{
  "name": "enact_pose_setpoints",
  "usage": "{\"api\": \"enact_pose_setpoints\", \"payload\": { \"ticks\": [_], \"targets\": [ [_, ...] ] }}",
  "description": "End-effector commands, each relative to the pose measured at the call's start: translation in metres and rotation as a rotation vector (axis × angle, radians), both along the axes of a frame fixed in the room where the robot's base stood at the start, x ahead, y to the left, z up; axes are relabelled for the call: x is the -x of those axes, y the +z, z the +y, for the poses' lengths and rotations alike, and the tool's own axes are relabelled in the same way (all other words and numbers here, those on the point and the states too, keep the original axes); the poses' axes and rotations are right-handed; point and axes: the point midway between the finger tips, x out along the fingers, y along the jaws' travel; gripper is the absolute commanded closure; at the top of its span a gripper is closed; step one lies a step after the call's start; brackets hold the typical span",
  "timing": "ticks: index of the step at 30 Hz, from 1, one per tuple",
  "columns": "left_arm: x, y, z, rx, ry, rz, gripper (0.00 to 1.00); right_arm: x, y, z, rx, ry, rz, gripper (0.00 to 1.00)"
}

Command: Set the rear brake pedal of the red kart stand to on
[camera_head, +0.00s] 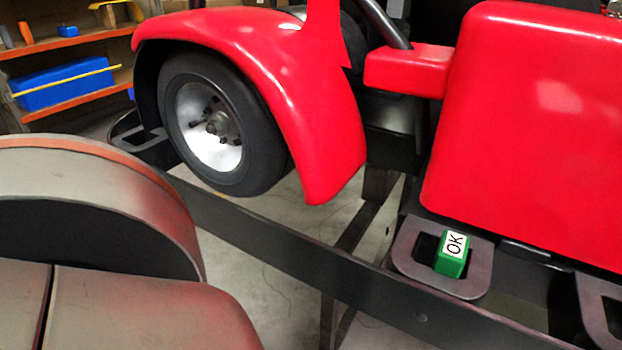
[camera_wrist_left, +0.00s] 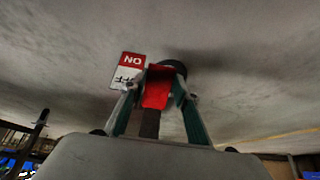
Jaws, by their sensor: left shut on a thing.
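The red kart stand (camera_head: 540,130) fills the right and middle of the head view, with its red fender (camera_head: 290,90) over a black wheel (camera_head: 215,120). In the left wrist view, my left gripper (camera_wrist_left: 158,90) is shut on a red pedal pad (camera_wrist_left: 157,84), which has a dark stem (camera_wrist_left: 150,124) below it. A red and white sign (camera_wrist_left: 132,64) beside the pad shows ON and OFF upside down, and the gripper partly hides it. I cannot tell the pedal's setting. My right gripper is in neither view.
A green block marked OK (camera_head: 452,254) sits in a dark bracket (camera_head: 410,265) on the stand's long dark frame rail (camera_head: 300,262). Shelves (camera_head: 70,40) with a blue box (camera_head: 65,85) stand at the back left. My own arm covers the lower left of the head view.

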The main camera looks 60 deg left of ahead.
Motion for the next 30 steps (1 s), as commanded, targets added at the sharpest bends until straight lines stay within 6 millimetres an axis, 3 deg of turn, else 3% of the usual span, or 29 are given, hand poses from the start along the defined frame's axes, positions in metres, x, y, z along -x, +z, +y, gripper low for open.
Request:
{"api": "enact_pose_setpoints", "payload": {
  "ticks": [1, 3, 17, 30],
  "targets": [
    [0.003, -0.002, 0.000, 0.001, 0.001, 0.004, 0.68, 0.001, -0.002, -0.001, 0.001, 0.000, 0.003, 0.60],
    [0.003, -0.002, 0.000, 0.001, 0.001, 0.004, 0.53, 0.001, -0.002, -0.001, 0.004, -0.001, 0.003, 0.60],
    [0.000, 0.004, 0.001, 0.000, 0.001, 0.000, 0.53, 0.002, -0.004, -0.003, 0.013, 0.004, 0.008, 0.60],
    [0.001, 0.060, 0.000, 0.001, 0.002, -0.001, 0.53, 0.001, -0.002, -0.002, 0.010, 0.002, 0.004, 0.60]
  ]
}}
